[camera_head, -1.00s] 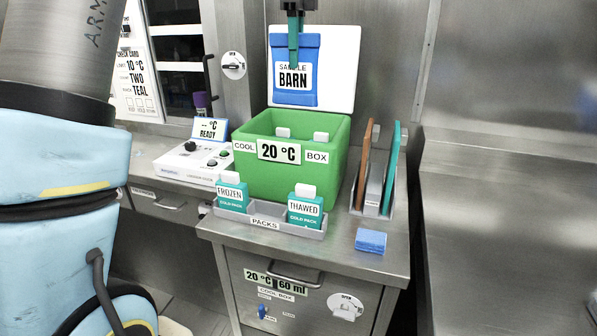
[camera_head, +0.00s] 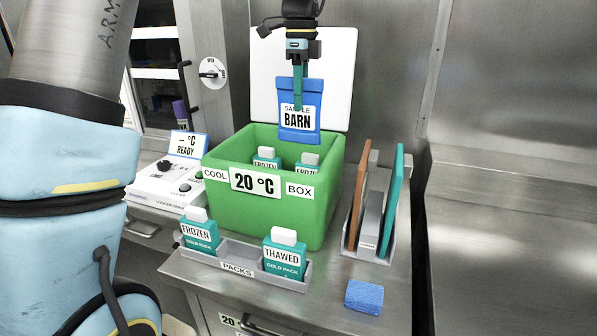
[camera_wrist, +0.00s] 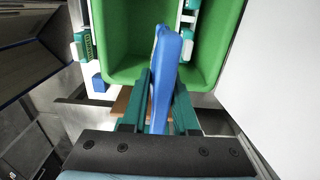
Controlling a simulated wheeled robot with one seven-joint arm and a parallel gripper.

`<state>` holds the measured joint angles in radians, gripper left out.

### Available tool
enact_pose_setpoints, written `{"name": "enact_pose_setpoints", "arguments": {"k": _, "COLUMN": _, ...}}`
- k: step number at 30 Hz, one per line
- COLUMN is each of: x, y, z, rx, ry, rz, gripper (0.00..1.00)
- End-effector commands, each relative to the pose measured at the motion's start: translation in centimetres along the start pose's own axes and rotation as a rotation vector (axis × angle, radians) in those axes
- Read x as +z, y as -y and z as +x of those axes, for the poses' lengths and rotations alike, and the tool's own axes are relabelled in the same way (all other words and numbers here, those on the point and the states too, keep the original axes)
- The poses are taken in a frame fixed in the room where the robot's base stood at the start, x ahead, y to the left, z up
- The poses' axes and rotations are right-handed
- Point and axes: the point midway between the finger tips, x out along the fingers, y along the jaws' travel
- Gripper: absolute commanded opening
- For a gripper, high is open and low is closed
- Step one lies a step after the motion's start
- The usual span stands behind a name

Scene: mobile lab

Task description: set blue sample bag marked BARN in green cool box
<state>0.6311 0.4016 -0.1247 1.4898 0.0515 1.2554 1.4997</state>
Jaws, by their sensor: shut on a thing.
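The blue sample bag (camera_head: 299,113) with a white label reading BARN hangs upright from my gripper (camera_head: 298,88), whose teal fingers are shut on its top edge. The bag is over the back part of the open green cool box (camera_head: 322,205), its lower edge about level with the rear rim. The box is labelled COOL BOX 20 °C. Inside it stand two cold packs labelled FROZEN (camera_head: 266,158). In the wrist view the bag (camera_wrist: 166,75) shows edge-on between the fingers, with the green box interior (camera_wrist: 125,40) beyond it.
A grey PACKS tray (camera_head: 236,262) in front of the box holds a FROZEN pack (camera_head: 200,232) and a THAWED pack (camera_head: 284,256). A rack with orange and teal panels (camera_head: 392,200) stands right. A white lid (camera_head: 338,75) stands behind.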

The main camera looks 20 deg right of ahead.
Motion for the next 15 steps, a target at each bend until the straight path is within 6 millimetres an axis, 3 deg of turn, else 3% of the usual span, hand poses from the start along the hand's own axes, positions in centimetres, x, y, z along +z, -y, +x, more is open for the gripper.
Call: {"name": "enact_pose_setpoints", "arguments": {"k": 15, "x": 0.0, "y": 0.0, "z": 12.8, "rx": 0.004, "ry": 0.0, "rz": 0.0, "gripper": 0.0}}
